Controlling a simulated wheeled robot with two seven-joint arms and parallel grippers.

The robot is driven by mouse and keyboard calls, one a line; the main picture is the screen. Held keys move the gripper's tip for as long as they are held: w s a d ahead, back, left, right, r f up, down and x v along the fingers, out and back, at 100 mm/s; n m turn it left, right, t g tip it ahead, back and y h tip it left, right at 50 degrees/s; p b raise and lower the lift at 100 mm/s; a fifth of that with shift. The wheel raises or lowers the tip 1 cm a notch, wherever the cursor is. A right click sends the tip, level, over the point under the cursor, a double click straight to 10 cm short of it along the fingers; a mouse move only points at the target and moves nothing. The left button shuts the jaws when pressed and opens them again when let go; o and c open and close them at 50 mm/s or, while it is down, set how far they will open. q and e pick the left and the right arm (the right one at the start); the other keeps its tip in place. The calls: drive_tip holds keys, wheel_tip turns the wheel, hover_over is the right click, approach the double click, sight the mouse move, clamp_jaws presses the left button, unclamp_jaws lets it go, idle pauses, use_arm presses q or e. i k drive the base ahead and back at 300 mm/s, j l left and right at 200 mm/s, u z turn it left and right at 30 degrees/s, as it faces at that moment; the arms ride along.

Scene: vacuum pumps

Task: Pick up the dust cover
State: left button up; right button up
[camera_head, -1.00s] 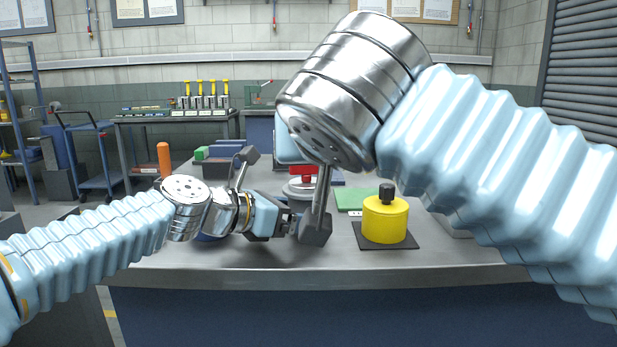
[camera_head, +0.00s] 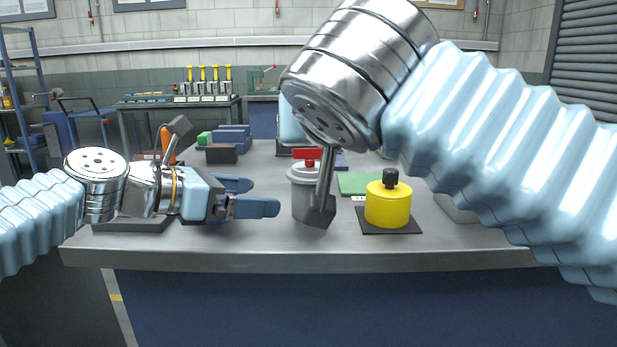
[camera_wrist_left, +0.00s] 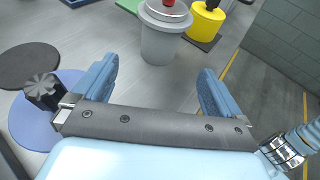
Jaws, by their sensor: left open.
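Which object is the dust cover is not marked. A grey cylinder (camera_head: 302,203) with a paler rim and red top piece (camera_head: 308,154) stands on the bench, partly hidden by my right arm's rod. A yellow cylinder (camera_head: 388,207) with a black knob sits on a dark mat right of it. My left gripper (camera_head: 262,197) is open and empty, left of the grey cylinder and apart from it. In the left wrist view, the grey cylinder (camera_wrist_left: 160,42) stands ahead of the open fingers. My right gripper's body (camera_head: 292,128) is mostly behind its wrist; its fingers are hidden.
A green plate (camera_head: 362,184) lies behind the yellow cylinder. Blue blocks (camera_head: 232,135) and a dark block (camera_head: 222,153) stand at the back left. A blue disc (camera_wrist_left: 42,122) and a dark disc (camera_wrist_left: 28,66) lie left of my left gripper. The front bench edge is clear.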

sight(388, 201)
drive_tip(key=k+l, duration=0.15)
drive_tip(key=k, duration=0.85)
